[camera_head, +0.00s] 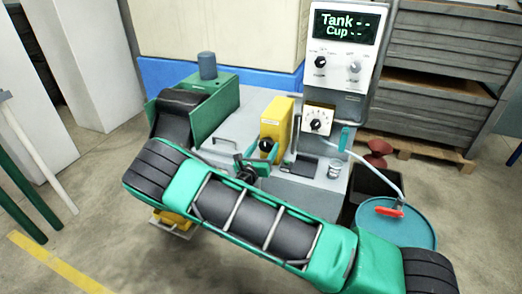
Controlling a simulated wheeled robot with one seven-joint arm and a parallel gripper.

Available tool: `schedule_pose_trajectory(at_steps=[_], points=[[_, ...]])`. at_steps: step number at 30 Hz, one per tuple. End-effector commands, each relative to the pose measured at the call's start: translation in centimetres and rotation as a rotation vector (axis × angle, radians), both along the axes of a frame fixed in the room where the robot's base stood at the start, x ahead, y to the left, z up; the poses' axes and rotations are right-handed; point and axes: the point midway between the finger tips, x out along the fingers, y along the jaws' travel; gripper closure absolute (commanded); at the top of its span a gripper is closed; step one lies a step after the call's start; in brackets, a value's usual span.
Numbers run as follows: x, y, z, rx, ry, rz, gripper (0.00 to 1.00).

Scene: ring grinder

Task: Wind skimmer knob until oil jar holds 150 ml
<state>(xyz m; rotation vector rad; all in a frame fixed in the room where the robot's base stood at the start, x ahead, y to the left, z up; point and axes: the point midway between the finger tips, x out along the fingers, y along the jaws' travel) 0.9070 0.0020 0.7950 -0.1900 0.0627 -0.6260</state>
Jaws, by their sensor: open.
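A white dial plate with a black knob (316,124) is on the grey machine column, below the display. Another black knob (266,145) is on the front of a yellow box (278,119). I cannot tell which is the skimmer knob. A small clear jar (335,169) stands on the machine top to the right; its oil level is too small to read. The display (346,24) reads "Tank --" and "Cup --". My gripper (257,157), with green fingertips, is open just in front of the yellow box, partly hidden by my arm. I cannot tell whether it touches the box's knob.
A green box (221,101) with a blue-grey cylinder (207,66) stands at the left of the machine. A teal drum (392,238) with a red-handled hose end is at the right, beside a black bin (377,187). Grey crates (445,45) stand behind.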

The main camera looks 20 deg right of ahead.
Motion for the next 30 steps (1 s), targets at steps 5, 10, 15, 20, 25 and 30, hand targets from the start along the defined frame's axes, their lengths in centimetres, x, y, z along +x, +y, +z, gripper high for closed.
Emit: schedule_pose_trajectory(at_steps=[5, 10, 15, 20, 25, 30], points=[[0.0, 0.0, 0.0, 0.000, 0.000, 0.000, 0.47], [0.0, 0.0, 0.0, 0.000, 0.000, 0.001, 0.76], [0.0, 0.7, 0.0, 0.007, -0.004, 0.007, 0.76], [0.1, 0.6, -0.1, 0.038, -0.025, 0.010, 0.76], [0.2, 0.6, -0.1, 0.111, -0.078, 0.011, 0.76], [0.2, 0.5, -0.1, 0.223, -0.159, 0.009, 0.76]])
